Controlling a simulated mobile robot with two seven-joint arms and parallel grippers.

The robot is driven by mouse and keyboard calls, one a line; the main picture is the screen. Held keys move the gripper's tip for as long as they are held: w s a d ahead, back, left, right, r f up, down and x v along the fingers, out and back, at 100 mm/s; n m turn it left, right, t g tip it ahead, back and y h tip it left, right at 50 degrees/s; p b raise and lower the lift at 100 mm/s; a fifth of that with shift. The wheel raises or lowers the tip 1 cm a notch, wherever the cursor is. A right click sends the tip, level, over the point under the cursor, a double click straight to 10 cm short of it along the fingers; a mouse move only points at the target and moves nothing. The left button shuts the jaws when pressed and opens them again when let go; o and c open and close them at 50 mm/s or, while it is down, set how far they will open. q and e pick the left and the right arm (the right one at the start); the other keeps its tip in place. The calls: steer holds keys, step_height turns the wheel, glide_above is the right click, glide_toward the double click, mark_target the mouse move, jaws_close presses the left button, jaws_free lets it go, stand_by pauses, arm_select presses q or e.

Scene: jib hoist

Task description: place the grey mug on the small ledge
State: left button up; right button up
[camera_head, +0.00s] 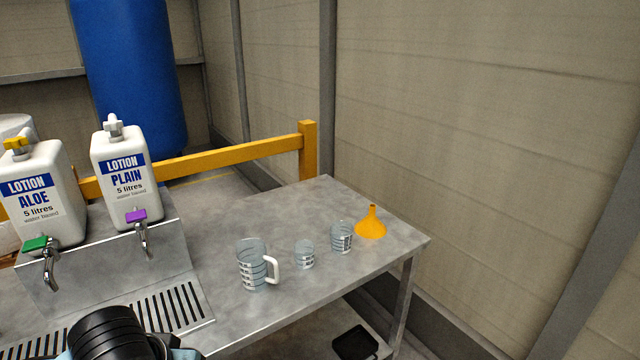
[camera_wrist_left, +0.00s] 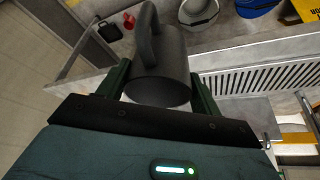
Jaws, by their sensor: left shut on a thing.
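The dark grey mug (camera_wrist_left: 172,72) is in the left wrist view, with its handle toward the top of the picture. My left gripper (camera_wrist_left: 160,82) is shut on it, one dark green finger on each side. The mug's inside is hidden. In the head view a black, ribbed round part at the bottom left seems to be my left arm; the mug cannot be made out there. I cannot pick out the small ledge for certain in either view. My right gripper is in neither view.
A metal table (camera_head: 335,200) carries a measuring jug (camera_head: 252,268), two small beakers and an orange funnel (camera_head: 371,223). Two lotion canisters (camera_head: 125,180) with taps stand at left above a slotted drip grille (camera_head: 168,308). The grille also shows in the wrist view (camera_wrist_left: 262,78).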

arm_select(q)
steer(key=shift+f, duration=0.15)
stand_by(0.6)
steer(key=s+f, duration=0.3)
steer(key=f, duration=1)
steer(key=shift+s+f, duration=0.35)
steer(key=shift+f, duration=0.05)
